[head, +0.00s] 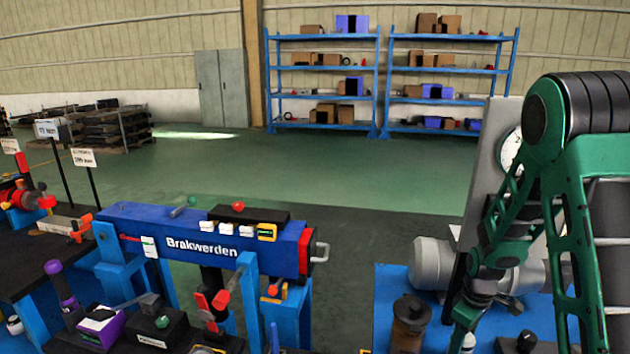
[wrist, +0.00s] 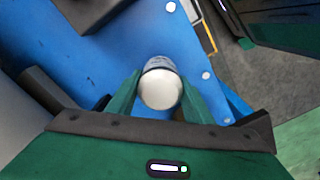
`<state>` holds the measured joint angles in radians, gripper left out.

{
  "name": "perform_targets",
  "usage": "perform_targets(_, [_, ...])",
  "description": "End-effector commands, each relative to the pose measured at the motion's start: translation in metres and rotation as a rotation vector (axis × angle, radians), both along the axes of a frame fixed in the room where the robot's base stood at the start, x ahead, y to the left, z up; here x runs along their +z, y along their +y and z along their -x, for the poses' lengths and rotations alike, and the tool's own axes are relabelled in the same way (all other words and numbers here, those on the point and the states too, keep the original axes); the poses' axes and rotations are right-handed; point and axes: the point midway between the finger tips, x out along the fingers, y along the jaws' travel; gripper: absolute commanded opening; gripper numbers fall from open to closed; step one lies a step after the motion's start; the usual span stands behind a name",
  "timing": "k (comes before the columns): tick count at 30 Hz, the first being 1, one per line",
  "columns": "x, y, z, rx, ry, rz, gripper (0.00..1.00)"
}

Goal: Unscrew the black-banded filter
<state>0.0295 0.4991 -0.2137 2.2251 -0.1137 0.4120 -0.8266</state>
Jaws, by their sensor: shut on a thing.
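My gripper (wrist: 160,82) has its two green fingers closed on either side of a white, round-ended filter (wrist: 160,92) in the wrist view. A thin grey-dark band shows at the filter's far edge; I cannot tell its full colour or width. The filter stands over a blue surface (wrist: 85,60), and its join below is hidden. In the head view my green arm reaches down at the right to the blue stand (head: 392,285). There the fingers and the held filter are small and partly hidden at the bottom edge, so their contact is unclear.
A brown canister with a dark top (head: 409,322) stands left of my arm. A grey motor-like housing (head: 432,262) and an upright panel with a gauge (head: 492,160) are close behind it. A blue Brakwerden beam (head: 205,238) stands left, across a dark floor gap.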

Motion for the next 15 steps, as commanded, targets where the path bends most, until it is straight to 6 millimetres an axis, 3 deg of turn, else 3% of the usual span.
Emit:
perform_targets(9, [0.0002,0.0014,-0.0003,0.023,-0.001,-0.002,0.0])
perform_targets(15, [0.0003,0.0018,-0.0002,0.213,-0.001,-0.002,0.0])
